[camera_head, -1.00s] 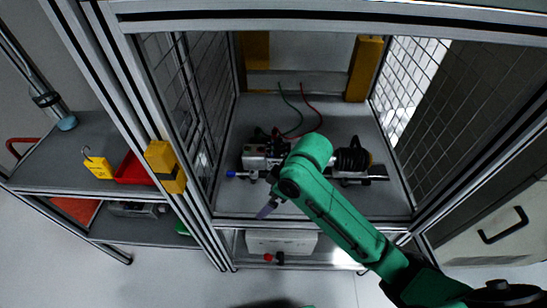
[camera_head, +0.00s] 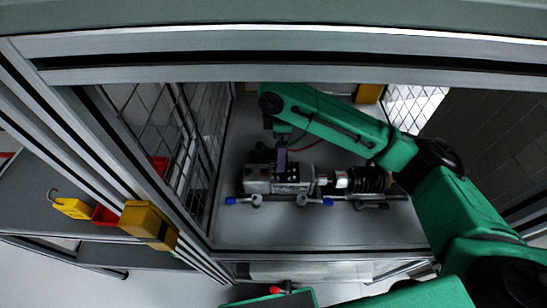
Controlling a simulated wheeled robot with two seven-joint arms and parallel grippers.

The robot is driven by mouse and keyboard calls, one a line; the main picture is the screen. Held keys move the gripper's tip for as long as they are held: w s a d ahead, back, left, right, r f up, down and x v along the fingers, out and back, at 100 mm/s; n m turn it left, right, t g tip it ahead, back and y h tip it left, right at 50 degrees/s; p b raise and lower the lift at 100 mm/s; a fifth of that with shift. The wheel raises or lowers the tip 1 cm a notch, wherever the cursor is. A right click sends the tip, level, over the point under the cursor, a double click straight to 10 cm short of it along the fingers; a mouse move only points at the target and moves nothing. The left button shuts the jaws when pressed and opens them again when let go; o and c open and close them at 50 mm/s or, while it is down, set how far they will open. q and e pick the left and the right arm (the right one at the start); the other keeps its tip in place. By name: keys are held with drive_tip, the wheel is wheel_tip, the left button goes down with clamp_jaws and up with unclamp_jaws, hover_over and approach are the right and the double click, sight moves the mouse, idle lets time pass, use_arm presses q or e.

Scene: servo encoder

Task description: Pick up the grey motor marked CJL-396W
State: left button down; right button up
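A grey metal motor-like block (camera_head: 272,187) lies on the grey floor of the framed cage, joined in line to a black ribbed cylinder (camera_head: 368,180) on its right. A small label shows on its front, but I cannot read the marking. My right arm reaches in from the right, over the assembly. My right gripper (camera_head: 282,158) points down at the top rear of the grey block. It is small and edge-on, so I cannot tell whether its fingers touch the block or how far apart they are. My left gripper is not in view.
Blue-tipped clamp handles (camera_head: 231,201) stand in front of the block. A metal beam (camera_head: 300,62) crosses above the cage opening, with mesh walls at both sides. A yellow box (camera_head: 148,222) sits on the left post. The cage floor in front of the assembly (camera_head: 300,230) is bare.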

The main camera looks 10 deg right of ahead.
sight(278, 177)
drive_tip(key=shift+w+f, duration=0.1)
drive_tip(key=shift+w, duration=0.2)
drive_tip(key=f, duration=0.3)
drive_tip(key=s+f, duration=0.1)
drive_tip(key=f, duration=0.3)
drive_tip(key=shift+s, duration=0.2)
drive_tip(key=f, duration=0.6)
drive_tip(key=shift+w+a+f+b, duration=0.15)
drive_tip(key=shift+w+f+b, duration=0.2)
drive_tip(key=shift+f, duration=0.05)
drive_tip(key=shift+c, duration=0.9)
clamp_jaws()
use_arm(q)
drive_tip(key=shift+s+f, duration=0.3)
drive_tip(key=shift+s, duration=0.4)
use_arm(e)
drive_tip(key=shift+w+r, duration=0.1)
drive_tip(key=shift+r, duration=0.05)
